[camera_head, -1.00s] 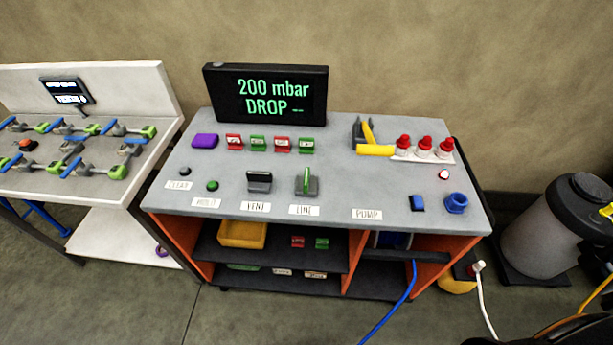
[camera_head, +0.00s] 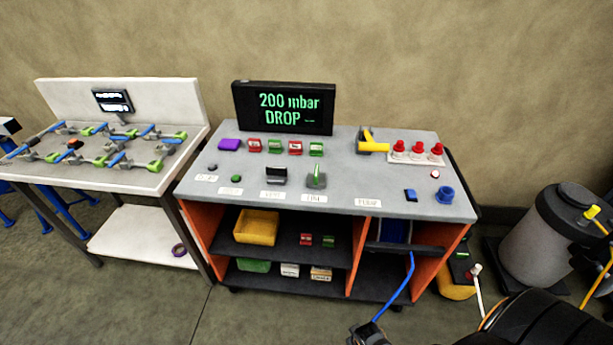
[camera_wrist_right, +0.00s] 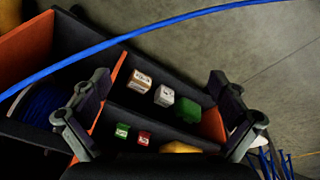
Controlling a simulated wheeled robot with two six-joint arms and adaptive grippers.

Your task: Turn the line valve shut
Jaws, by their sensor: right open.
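The line valve (camera_head: 316,178) stands on the grey bench top behind a white LINE label (camera_head: 314,198). Its green handle is seen nearly edge-on, pointing front to back. The vent valve (camera_head: 276,176), with a dark handle lying crosswise, is just to its left. The display (camera_head: 283,108) reads "200 mbar DROP". My right gripper (camera_head: 368,333) is low in front of the bench, well below and apart from the line valve. In the right wrist view my right gripper (camera_wrist_right: 153,108) has its fingers spread, with nothing between them. My left gripper is not in view.
A blue hose (camera_head: 410,270) hangs from the reel under the bench, close to my right gripper. Shelves hold a yellow bin (camera_head: 257,226) and small boxes. A yellow handle (camera_head: 375,147) and red-capped parts (camera_head: 417,151) sit at the bench's back right. A white table (camera_head: 150,178) stands left.

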